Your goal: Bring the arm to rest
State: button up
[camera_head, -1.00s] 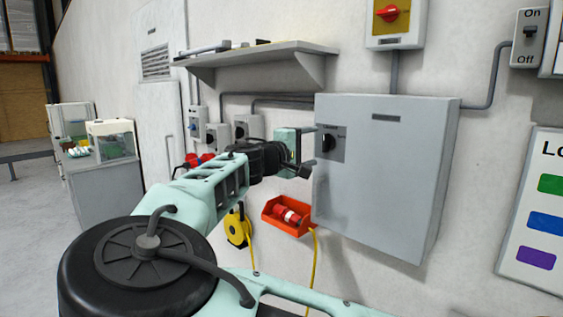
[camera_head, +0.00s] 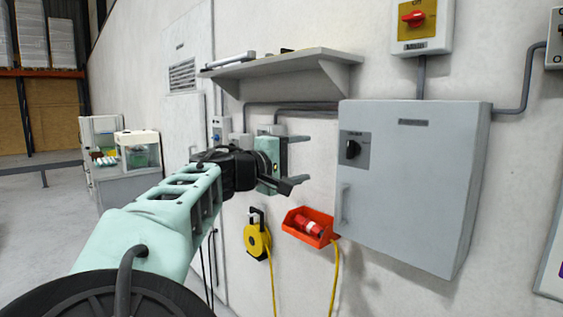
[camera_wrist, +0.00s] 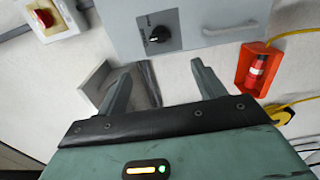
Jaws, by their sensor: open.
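My gripper (camera_head: 298,162) is in front of the wall, left of the grey electrical cabinet (camera_head: 420,180), with its two fingers spread and nothing between them. In the wrist view the open fingers (camera_wrist: 158,82) point toward the wall below the cabinet (camera_wrist: 190,22) as pictured there. The cabinet's black rotary switch (camera_head: 352,149) faces outward, clear of the fingers; it also shows in the wrist view (camera_wrist: 158,34). The cabinet door is closed. My arm reaches up from the lower left of the head view.
A grey shelf (camera_head: 285,67) juts out above my gripper. An orange bin (camera_head: 310,227) with a red connector and a yellow cable reel (camera_head: 257,240) hang below it. A red-knobbed switch box (camera_head: 420,25) is above the cabinet. Open floor (camera_head: 40,220) lies at the left.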

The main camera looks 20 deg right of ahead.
jog(key=s+d+f+g+y, duration=0.2)
jog(key=d+f+y, duration=0.15)
jog(key=f, duration=0.55)
jog(key=s+d+f+g+y, duration=0.15)
jog(key=d+f, duration=0.25)
jog(key=f, duration=0.6)
jog(key=s+a+f+g+y, duration=0.3)
jog(key=s+f+y, duration=0.15)
jog(key=f, duration=0.25)
jog(key=s+a+f+y, duration=0.3)
jog(key=s+a+y, duration=0.1)
jog(key=s+a, duration=0.45)
jog(key=s+a+r+n+y, duration=0.1)
jog(key=s+a+r+y, duration=0.1)
jog(key=s, duration=0.6)
jog(key=s+a+r+n+y, duration=0.2)
jog(key=s+a+r, duration=0.3)
jog(key=s, duration=0.4)
jog(key=shift+a+n, duration=0.3)
jog(key=shift+a, duration=0.55)
